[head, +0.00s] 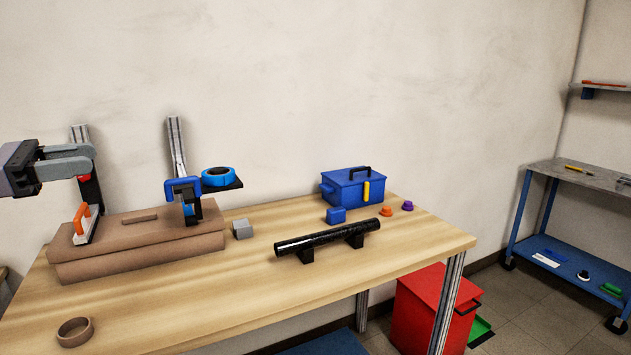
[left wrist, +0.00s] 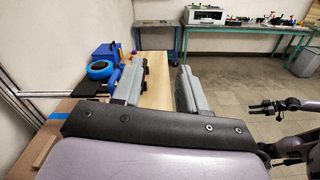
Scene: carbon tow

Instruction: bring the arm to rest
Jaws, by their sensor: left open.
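My left gripper (head: 92,158) is at the left of the head view, above the left end of the bench. Its two grey fingers stand apart with nothing seen between them. The left wrist view also shows the open fingers (left wrist: 162,64), with the bench between and beyond them. A tool with an orange handle (head: 82,222) stands below the gripper on the brown block (head: 140,262). In the left wrist view a dark jointed arm part (left wrist: 285,108) shows at the right edge. It appears to be mine, but its jaws are too unclear to read.
A black tube (head: 325,238) lies on two supports on the wooden bench (head: 200,315). Blue tape (head: 217,176) sits on a small black shelf beside a blue clamp (head: 183,190). A blue toolbox (head: 353,188), grey block (head: 242,229) and brown ring (head: 74,332) stand on the bench.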

